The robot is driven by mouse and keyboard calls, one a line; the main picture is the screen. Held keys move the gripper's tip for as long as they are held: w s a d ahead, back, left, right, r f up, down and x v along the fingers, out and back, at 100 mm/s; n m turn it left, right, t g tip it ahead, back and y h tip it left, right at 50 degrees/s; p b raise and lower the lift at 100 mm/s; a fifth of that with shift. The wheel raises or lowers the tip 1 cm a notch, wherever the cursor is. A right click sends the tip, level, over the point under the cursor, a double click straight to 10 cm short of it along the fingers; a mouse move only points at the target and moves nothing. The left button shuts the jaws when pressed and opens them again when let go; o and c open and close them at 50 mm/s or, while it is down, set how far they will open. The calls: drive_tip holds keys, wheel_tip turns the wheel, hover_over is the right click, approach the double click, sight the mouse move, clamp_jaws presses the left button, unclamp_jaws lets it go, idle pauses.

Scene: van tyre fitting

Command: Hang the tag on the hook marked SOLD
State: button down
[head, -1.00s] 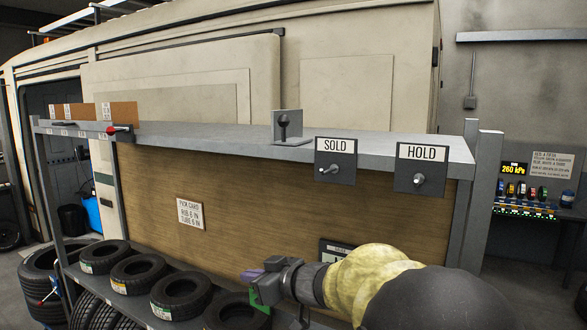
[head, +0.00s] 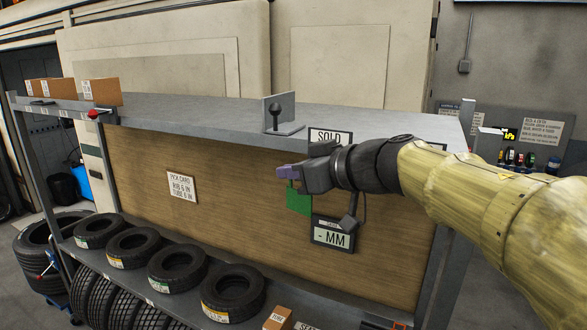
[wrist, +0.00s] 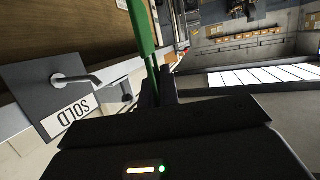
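My gripper (head: 290,172) is shut on a green tag (head: 299,200), which hangs below the purple fingertips in the head view. In the wrist view the tag (wrist: 142,28) rises from between the fingers (wrist: 158,92). The SOLD sign (head: 331,135) is on the shelf's front edge, partly covered by my gripper, and its hook is hidden there. The wrist view shows the SOLD plate (wrist: 48,112) and its bent metal hook (wrist: 78,78) left of the tag, with a gap between tag and hook. The HOLD sign is hidden behind my arm in the head view.
A display reading "- MM" (head: 332,235) is below my gripper. Tyres (head: 177,269) lie on the lower rack.

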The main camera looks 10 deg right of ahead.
drive_tip(key=w+d+b, duration=0.3)
drive_tip(key=w+d, duration=0.1)
drive_tip(key=w, duration=0.2)
drive_tip(key=shift+w+d+f+b, duration=0.25)
drive_tip(key=shift+d+f+b, duration=0.1)
drive_tip(key=shift+f, duration=0.1)
idle(0.9)
drive_tip(key=shift+p, duration=0.3)
